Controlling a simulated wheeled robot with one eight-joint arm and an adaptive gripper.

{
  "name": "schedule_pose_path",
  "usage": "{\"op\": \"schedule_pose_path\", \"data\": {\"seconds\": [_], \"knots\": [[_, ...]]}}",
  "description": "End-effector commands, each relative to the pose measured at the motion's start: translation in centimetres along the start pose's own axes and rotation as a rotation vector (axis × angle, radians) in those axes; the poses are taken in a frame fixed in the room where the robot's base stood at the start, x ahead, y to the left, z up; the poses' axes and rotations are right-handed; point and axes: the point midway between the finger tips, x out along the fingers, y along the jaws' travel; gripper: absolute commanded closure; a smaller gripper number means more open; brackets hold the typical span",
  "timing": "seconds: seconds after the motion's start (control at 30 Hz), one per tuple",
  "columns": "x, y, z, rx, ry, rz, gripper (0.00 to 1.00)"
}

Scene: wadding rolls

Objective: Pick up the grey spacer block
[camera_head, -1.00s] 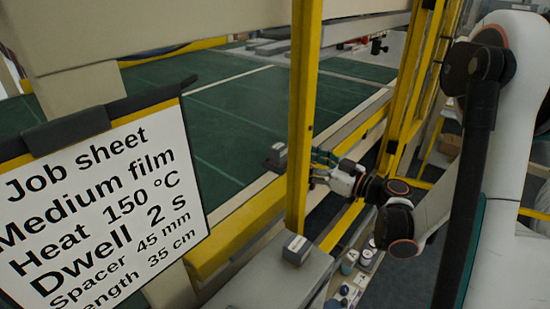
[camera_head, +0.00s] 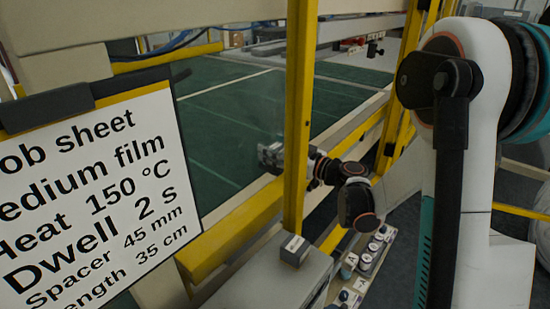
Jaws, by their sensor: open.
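A small grey block (camera_head: 268,154), which looks like the spacer block, is at the near edge of the green bed, just left of the yellow post. My gripper (camera_head: 279,158) reaches in from the right behind the post, with its fingers at the block. The post hides part of the gripper. The jaws are open. I cannot tell whether the fingers are around the block or only beside it. Another small grey block with a pale top (camera_head: 294,250) stands on the grey cabinet, apart from my gripper.
The yellow post (camera_head: 299,110) stands between the camera and my gripper. A job sheet (camera_head: 90,190) hangs at left and reads "Spacer 45 mm". The grey cabinet (camera_head: 265,285) is in front. The green bed (camera_head: 225,110) is mostly clear.

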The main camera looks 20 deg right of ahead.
Motion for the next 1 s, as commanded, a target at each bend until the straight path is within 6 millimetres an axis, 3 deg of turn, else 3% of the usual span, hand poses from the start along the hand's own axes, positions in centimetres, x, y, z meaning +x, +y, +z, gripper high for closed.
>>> {"op": "schedule_pose_path", "data": {"seconds": [0.1,0.13,0.33,0.77,1.0], "knots": [[-0.1,0.0,-0.1,0.0,0.0,0.0,0.4],[-0.1,0.0,-0.1,0.0,0.0,0.0,0.45],[-0.1,0.0,-0.1,0.0,0.0,0.0,0.9],[-0.1,0.0,-0.5,0.0,0.0,0.0,0.91],[-0.1,0.0,-3.4,0.0,0.0,0.0,0.91]]}}
